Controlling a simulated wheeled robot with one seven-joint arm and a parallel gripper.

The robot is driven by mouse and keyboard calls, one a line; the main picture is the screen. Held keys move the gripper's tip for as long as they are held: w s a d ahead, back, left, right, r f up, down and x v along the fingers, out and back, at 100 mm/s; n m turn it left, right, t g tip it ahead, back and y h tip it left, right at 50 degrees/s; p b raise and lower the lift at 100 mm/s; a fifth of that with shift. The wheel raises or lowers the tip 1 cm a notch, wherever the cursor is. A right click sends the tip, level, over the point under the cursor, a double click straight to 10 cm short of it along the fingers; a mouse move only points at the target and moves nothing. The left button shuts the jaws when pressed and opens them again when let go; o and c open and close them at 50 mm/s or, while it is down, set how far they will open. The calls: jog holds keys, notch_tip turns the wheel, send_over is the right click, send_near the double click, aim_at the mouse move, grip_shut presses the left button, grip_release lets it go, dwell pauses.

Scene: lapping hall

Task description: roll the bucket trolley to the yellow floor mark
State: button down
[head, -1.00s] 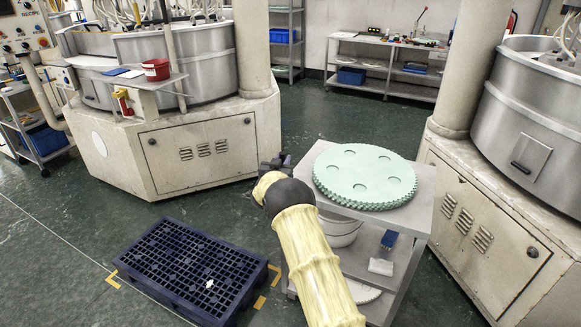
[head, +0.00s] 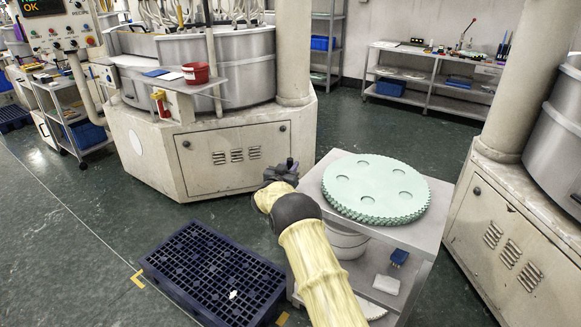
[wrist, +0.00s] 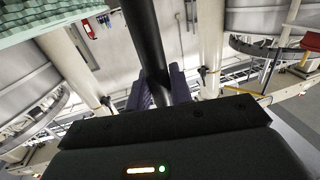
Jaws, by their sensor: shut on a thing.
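The trolley (head: 433,240) is a grey metal cart with pale green toothed discs (head: 376,185) stacked on its top. A white bucket (head: 347,242) shows partly under the top, behind my arm. My gripper (head: 281,171) is at the trolley's far left corner. In the wrist view its purple jaws (wrist: 161,88) are shut around a dark bar (wrist: 143,35), seemingly the trolley's handle. Yellow corner marks (head: 138,279) lie on the floor at the dark blue pallet's corners, left of the trolley; another yellow piece (head: 282,318) is near the trolley's lower left.
The dark blue grid pallet (head: 178,272) lies close to the trolley's left. A beige machine (head: 230,155) stands behind, and another (head: 500,235) stands close on the right. A shelf bench (head: 430,85) is at the back wall. Green floor is open at far left.

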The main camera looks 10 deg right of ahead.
jog(key=c, duration=1.5)
grip_release()
jog(key=shift+w+a+r, duration=0.15)
jog(key=shift+a+r, duration=0.05)
jog(key=shift+a, duration=0.05)
jog(key=shift+o, duration=1)
jog(key=shift+w+f, duration=0.1)
jog(key=shift+f, duration=0.05)
jog(key=shift+d, duration=0.1)
jog(key=b+v, duration=0.1)
jog(key=v, duration=1.6)
jog(key=shift+s, duration=0.3)
